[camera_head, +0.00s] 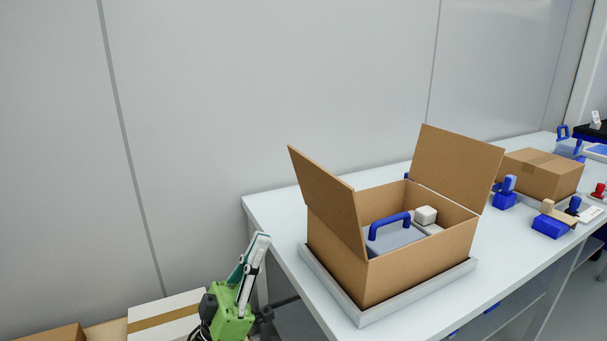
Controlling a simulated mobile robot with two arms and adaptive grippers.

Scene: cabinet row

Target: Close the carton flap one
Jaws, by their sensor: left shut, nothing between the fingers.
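The brown carton (420,264) stands open in a grey tray (375,314) on the white table. One carton flap (326,201) stands up on the left side, leaning outward. Another flap (456,167) stands up at the back right. Inside are a grey case with a blue handle (390,224) and a small white block (426,215). My left gripper (262,240) is shut and empty, pointing up beside the table's left edge. It is left of the carton and apart from the left flap. My right gripper is not in view.
The white table (277,213) has free room left of the tray. A closed brown carton (541,174) and several blue-based stamps (551,226) stand on the right. A taped white box (165,317) lies low at left. A grey wall is behind.

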